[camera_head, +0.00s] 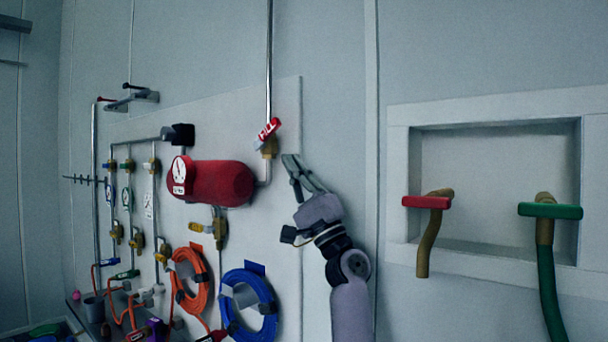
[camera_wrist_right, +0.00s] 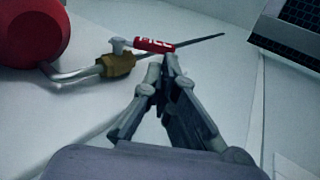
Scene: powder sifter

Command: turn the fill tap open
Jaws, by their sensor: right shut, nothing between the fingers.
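The fill tap has a red lever handle (camera_head: 268,129) with white "FILL" lettering on a brass valve body (camera_head: 268,148), on a vertical pipe right of the red tank (camera_head: 215,183). The handle is tilted in the head view. My right gripper (camera_head: 290,158) is shut and empty, just right of and below the handle. In the right wrist view the red handle (camera_wrist_right: 154,45) lies just beyond my fingertips (camera_wrist_right: 168,60), close to them; whether they touch I cannot tell. The brass valve (camera_wrist_right: 117,65) is to the left there. My left gripper is not in view.
An orange hose coil (camera_head: 190,280) and a blue hose coil (camera_head: 249,305) hang below the tank. Several small valves and pipes line the panel's left. A wall recess (camera_head: 500,170) at right has red-handled and green-handled taps. The wall between is clear.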

